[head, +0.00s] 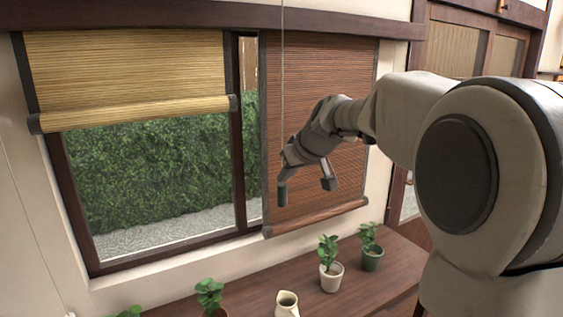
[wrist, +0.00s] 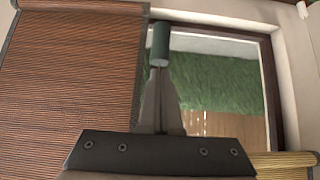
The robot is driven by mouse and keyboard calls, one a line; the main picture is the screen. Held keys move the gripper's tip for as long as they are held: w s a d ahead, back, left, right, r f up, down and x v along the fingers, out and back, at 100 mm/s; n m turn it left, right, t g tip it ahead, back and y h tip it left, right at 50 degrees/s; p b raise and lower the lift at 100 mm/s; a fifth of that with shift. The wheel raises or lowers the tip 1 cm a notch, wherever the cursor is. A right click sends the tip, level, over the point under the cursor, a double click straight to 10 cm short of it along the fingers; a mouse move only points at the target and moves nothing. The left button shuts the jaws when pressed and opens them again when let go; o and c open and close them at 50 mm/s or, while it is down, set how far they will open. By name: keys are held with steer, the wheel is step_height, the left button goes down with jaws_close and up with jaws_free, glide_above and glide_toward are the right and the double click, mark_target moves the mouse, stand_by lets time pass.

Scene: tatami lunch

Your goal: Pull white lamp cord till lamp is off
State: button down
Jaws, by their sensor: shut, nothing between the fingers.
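My gripper (head: 284,174) is in front of the right blind, fingers pointing down. In the wrist view its fingers (wrist: 160,75) are together and appear empty. A dark green cylindrical pull (head: 282,193) shows just beyond the fingertips, and in the wrist view (wrist: 161,43) it overlaps their ends; I cannot tell whether they touch. A thin pale cord (head: 282,70) hangs from above towards it. A separate thin white cord (head: 30,215) runs down the left wall to a small white end at the bottom edge. A white piece (wrist: 303,8) shows at the wrist view's top right. No lamp is in view.
The brown blind (head: 318,110) is lowered, and the tan blind (head: 125,65) is partly raised over the window. Below, a wooden ledge (head: 255,290) holds potted plants (head: 330,278) and a cream jug (head: 287,304). The space before the left window is clear.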

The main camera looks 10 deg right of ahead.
mark_target(284, 194)
steer(key=shift+f, duration=0.25)
steer(key=shift+f, duration=0.15)
step_height(284, 194, down, 4)
steer(key=b, duration=0.4)
stand_by(0.3)
steer(key=w+r+p+v, duration=0.2)
steer(key=v, duration=1.1)
steer(key=shift+a+r, duration=0.2)
steer(key=shift+a, duration=0.15)
stand_by(1.0)
